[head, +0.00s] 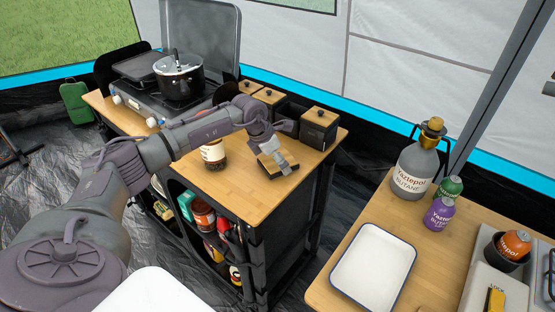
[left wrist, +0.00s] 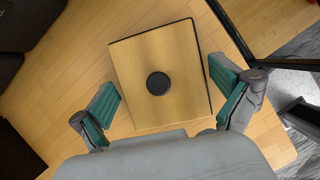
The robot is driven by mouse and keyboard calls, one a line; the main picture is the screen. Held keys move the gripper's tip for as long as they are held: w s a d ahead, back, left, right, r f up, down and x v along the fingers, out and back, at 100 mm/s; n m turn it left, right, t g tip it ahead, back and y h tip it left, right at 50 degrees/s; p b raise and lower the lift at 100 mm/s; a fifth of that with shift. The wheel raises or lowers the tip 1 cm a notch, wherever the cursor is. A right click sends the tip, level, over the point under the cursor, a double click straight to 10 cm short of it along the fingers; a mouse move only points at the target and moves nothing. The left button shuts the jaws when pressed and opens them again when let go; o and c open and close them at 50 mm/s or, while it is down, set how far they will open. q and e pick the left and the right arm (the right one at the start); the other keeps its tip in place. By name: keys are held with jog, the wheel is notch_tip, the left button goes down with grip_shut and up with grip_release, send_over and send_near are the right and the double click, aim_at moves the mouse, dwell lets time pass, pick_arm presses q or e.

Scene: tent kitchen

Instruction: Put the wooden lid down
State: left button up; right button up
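The wooden lid (left wrist: 180,55) is a square board with a dark edge and a round black knob (left wrist: 158,83). It appears to lie flat, knob up, on the wooden top of the far kitchen unit (head: 232,190). In the head view the lid (head: 266,168) is near the unit's right front part, partly hidden by my gripper. My left gripper (head: 278,160) is just above it. In the left wrist view its green-padded fingers (left wrist: 166,95) are spread wide on both sides of the lid, apart from the knob. My right gripper is not in view.
Black canisters with wooden lids (head: 319,127) stand behind the lid. A labelled jar (head: 213,153) is to its left, and a pot (head: 180,78) is on the stove. The near table (head: 345,292) holds a white tray (head: 374,265) and butane bottles (head: 415,172).

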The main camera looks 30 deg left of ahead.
pick_arm(q)
jog(key=shift+r, duration=0.2)
jog(key=shift+a+r, duration=0.15)
jog(key=shift+r, duration=0.05)
jog(key=b+v, duration=0.2)
jog(key=v, duration=0.9)
jog(key=shift+s+r, duration=0.2)
